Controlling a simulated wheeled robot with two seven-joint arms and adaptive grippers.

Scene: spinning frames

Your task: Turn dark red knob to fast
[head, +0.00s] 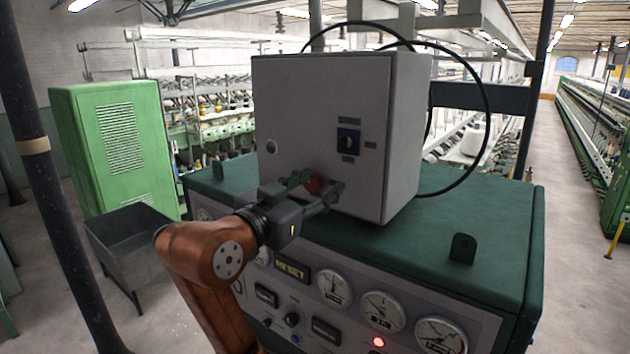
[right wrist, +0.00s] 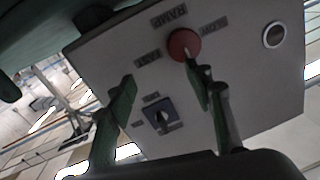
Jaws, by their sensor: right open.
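The dark red knob (head: 313,184) sits low on the front of the grey control box (head: 310,100), partly hidden by my right gripper (head: 322,187) in the head view. In the right wrist view the knob (right wrist: 182,43) is clear, with a pale mark at its lower edge. The labels around it look inverted: RAMP (right wrist: 168,18), FAST (right wrist: 148,57) and SLOW (right wrist: 212,28). My right gripper (right wrist: 160,74) is open and empty, its green-padded fingers apart. The knob lies close to the tip of the right-hand finger; contact cannot be told. My left gripper is not in view.
A black rotary switch (head: 348,142) is higher on the box. The box stands on a green console (head: 490,215) with gauges (head: 382,310) and a small knob (head: 291,320). A black cable (head: 489,100) loops behind. A green cabinet (head: 115,140) and grey bin (head: 125,240) stand left.

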